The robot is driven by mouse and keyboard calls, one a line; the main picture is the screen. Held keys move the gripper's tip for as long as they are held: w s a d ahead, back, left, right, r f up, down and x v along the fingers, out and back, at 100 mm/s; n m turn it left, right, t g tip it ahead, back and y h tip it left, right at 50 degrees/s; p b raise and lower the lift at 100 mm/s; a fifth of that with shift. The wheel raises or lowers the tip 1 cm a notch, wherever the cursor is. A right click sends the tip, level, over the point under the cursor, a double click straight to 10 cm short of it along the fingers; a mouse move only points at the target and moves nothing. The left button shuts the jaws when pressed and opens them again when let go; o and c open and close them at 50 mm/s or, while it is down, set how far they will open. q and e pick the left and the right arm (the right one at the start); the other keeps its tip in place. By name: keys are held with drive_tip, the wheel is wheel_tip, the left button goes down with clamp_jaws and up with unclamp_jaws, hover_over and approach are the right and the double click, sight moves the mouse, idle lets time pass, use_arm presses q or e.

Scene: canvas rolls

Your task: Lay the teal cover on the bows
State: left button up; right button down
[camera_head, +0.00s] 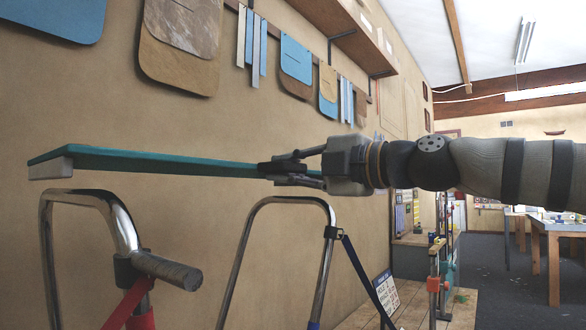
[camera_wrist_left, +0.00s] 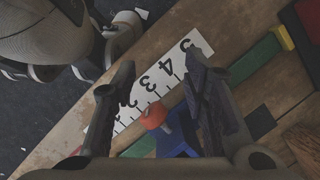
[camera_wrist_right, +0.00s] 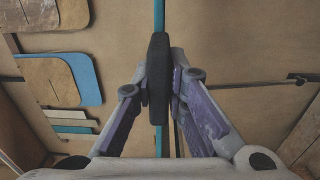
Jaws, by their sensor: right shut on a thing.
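The teal cover (camera_head: 150,160) shows nearly edge-on in the head view, a long thin teal piece with a pale block under its far left end. It is above the two chrome bows, the left one (camera_head: 122,225) and the middle one (camera_head: 262,212), with a visible gap. My right gripper (camera_head: 280,172) is shut on the dark grip at the cover's right end. In the right wrist view the dark grip (camera_wrist_right: 158,80) is between the fingers, with the teal edge (camera_wrist_right: 159,15) beyond it. My left gripper (camera_wrist_left: 160,78) is open and empty, only in the left wrist view.
A wooden bench with a numbered strip (camera_wrist_left: 160,85), an orange-topped blue clamp (camera_wrist_left: 175,135) and a green bar (camera_wrist_left: 255,62) lies below my left gripper. The wall with hanging panels (camera_head: 180,50) runs close behind the bows. Straps (camera_head: 365,275) hang from the bows.

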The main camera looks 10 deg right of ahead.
drive_tip(key=shift+s+d, duration=0.15)
drive_tip(key=shift+s, duration=0.05)
idle(0.3)
use_arm(q)
drive_tip(key=shift+s+f+b, duration=0.55)
drive_tip(key=shift+s+f, duration=0.1)
use_arm(e)
drive_tip(key=shift+f, duration=2)
drive_tip(key=c, duration=1.5)
unclamp_jaws()
drive_tip(key=v, duration=1.2)
drive_tip(key=shift+f, duration=0.1)
